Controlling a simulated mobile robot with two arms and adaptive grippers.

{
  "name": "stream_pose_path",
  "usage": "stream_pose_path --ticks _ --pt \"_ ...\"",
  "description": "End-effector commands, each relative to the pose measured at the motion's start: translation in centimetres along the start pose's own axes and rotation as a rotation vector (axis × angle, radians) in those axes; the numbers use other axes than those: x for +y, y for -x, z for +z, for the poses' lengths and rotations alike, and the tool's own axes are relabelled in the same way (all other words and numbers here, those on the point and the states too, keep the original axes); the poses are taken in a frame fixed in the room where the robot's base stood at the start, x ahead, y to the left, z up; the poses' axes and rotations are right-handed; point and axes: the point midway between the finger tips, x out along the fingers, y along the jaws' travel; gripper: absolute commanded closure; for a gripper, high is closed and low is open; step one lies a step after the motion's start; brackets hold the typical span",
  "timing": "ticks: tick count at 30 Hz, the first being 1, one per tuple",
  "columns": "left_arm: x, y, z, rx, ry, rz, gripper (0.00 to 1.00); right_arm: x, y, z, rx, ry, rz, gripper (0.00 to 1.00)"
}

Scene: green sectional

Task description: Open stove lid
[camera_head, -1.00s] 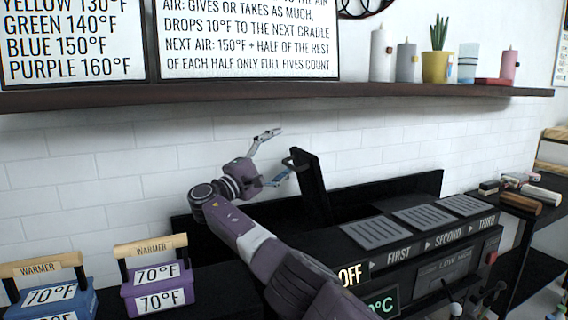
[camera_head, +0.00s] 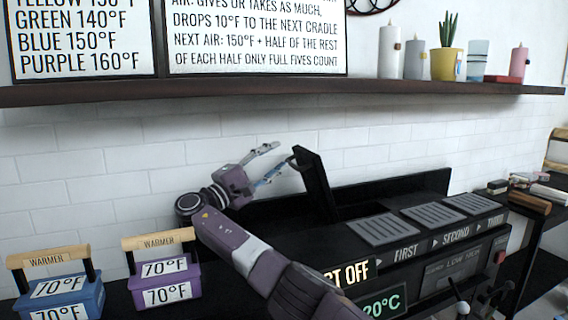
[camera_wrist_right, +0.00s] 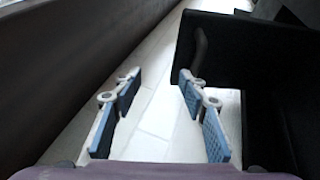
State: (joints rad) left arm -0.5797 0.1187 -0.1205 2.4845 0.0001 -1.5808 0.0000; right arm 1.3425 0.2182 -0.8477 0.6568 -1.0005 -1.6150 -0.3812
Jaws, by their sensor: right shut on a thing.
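The black stove lid (camera_head: 316,183) stands raised, nearly upright and tilted a little left, at the left end of the black stove (camera_head: 352,263). Its handle (camera_head: 303,158) is on its left face. In the right wrist view, the fingers (camera_wrist_right: 157,88) show a gap with pale wall behind. The dark lid (camera_wrist_right: 240,50) and curved handle (camera_wrist_right: 199,48) are by the right fingertip; the exact contact is unclear. My left gripper is out of view.
A blue warmer box (camera_head: 60,299) and a purple one (camera_head: 165,283) stand at lower left. A shelf (camera_head: 270,92) with candles and a plant (camera_head: 446,58) runs above. Grey grates (camera_head: 382,229) lie right of the lid. A side table (camera_head: 545,215) is at right.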

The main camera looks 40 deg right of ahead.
Motion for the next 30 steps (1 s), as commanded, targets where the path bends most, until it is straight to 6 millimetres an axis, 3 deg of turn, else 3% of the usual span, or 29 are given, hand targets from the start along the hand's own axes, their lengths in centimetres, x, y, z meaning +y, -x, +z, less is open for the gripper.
stream_pose_path --ticks 15,30 --pt "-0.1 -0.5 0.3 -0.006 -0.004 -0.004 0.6 -0.8 3.3 0.1 -0.002 -0.003 -0.01 0.73" --pt "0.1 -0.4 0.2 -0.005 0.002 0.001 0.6 -1.1 3.7 0.1 -0.003 0.002 -0.011 0.73"
